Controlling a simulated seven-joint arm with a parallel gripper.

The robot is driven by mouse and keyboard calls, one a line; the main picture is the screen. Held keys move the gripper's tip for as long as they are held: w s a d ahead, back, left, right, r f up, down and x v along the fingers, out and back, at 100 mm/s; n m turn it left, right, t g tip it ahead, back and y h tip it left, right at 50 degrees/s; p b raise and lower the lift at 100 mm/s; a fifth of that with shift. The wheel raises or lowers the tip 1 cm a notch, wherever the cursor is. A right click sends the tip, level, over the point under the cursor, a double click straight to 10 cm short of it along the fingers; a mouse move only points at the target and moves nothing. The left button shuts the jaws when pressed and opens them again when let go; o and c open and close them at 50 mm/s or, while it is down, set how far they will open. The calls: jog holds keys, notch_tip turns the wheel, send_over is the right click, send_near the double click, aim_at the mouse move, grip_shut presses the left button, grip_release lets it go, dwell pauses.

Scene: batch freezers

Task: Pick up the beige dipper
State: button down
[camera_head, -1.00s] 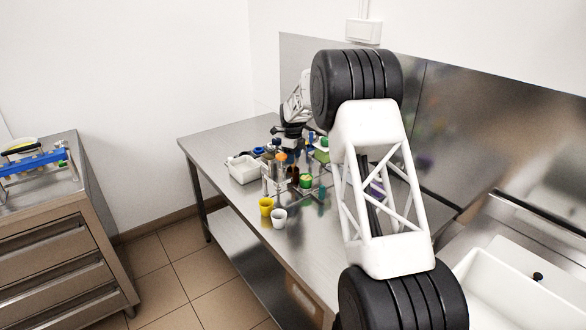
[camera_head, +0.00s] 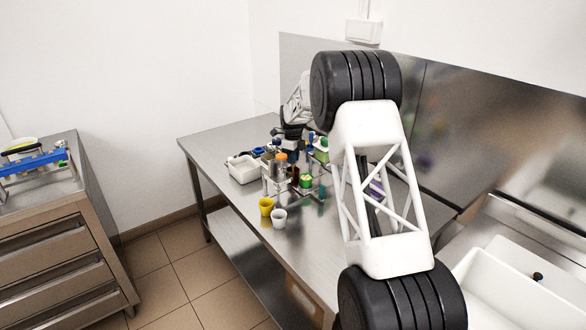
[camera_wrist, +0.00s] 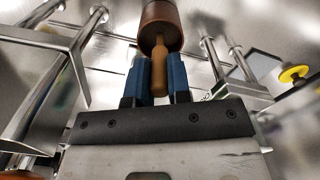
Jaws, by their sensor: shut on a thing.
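In the wrist view, my gripper (camera_wrist: 159,80) has its two blue fingers closed on the narrow tan-brown handle of the beige dipper (camera_wrist: 158,68), one finger on each side. A wider brown round body (camera_wrist: 161,24) shows at the handle's far end; I cannot tell whether it is part of the dipper or a separate thing behind it. In the head view, my gripper (camera_head: 292,134) is small and dark above the crowded far part of the steel table. The dipper cannot be made out there.
Metal rack bars (camera_wrist: 62,78) flank my gripper in the wrist view. On the table (camera_head: 225,145) stand a white tray (camera_head: 243,169), a yellow cup (camera_head: 266,206), a white cup (camera_head: 279,218), and an orange-topped container (camera_head: 281,158). The table's near part is clearer. A steel wall panel (camera_head: 450,130) rises behind.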

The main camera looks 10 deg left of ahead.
jog(key=shift+r, duration=0.1)
jog(key=shift+r, duration=4.9)
jog(key=s+d+r+g+h, duration=0.1)
jog(key=s+d+r, duration=0.3)
jog(key=r, duration=0.1)
jog(key=shift+s+d+r+g+h, duration=0.2)
jog(key=shift+s+d+g+h, duration=0.1)
jog(key=shift+s+d, duration=0.1)
jog(key=shift+f, duration=0.15)
notch_tip(320, 180, down, 7)
